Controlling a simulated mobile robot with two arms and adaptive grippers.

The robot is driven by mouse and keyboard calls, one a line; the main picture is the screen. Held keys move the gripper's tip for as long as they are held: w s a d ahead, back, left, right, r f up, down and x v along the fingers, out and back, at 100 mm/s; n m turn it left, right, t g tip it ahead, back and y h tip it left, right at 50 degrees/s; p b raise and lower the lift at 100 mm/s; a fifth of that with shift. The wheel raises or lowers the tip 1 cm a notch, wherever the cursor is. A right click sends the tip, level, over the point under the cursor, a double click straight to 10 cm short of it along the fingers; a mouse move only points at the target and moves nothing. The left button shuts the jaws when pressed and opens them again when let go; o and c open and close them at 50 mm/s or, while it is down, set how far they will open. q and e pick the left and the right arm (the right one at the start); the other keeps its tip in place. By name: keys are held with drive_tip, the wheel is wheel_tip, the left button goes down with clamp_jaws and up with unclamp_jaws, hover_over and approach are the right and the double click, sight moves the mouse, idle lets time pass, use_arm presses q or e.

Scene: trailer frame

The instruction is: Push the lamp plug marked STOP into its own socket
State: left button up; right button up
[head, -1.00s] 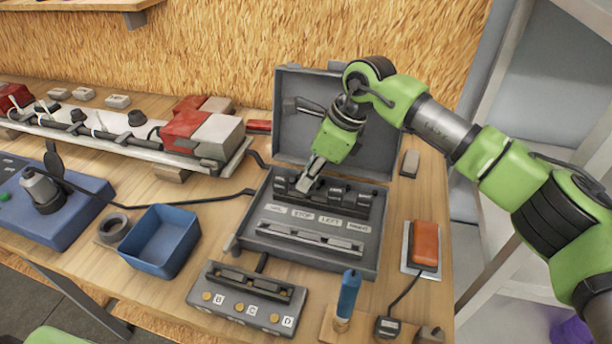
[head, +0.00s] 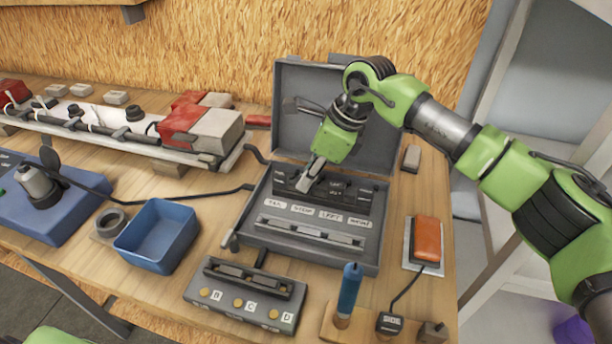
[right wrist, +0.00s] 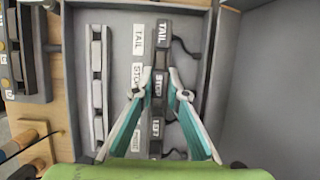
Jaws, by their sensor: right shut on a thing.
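The black plug marked STOP (right wrist: 160,87) stands in a row of black plugs in the open grey case. My right gripper (right wrist: 160,76) is shut on it, with one fingertip on each side. In the head view my right gripper (head: 306,181) points down at the row, and its fingers hide part of the plug. A pale STOP label (head: 302,209) lies on the case floor in front of the row. A grey slotted rail (head: 312,233) runs in front of the labels; it also shows in the right wrist view (right wrist: 98,85). I cannot tell which opening is the STOP socket. My left gripper is out of view.
The plug marked TAIL (right wrist: 163,34) is beside STOP, and another plug (right wrist: 157,127) is on the other side. The raised case lid (head: 350,125) stands behind. A lettered box (head: 240,303), a blue bin (head: 157,236) and an orange lamp (head: 426,240) surround the case.

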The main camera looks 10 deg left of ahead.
drive_tip(key=shift+f+b, duration=0.5)
drive_tip(key=shift+f, duration=0.15)
idle(0.3)
drive_tip(key=o, duration=1.2)
drive_tip(key=shift+r, duration=0.15)
drive_tip(key=shift+d+r+p, duration=0.15)
drive_tip(key=shift+r+p, duration=1.5)
drive_tip(key=shift+r, duration=2.1)
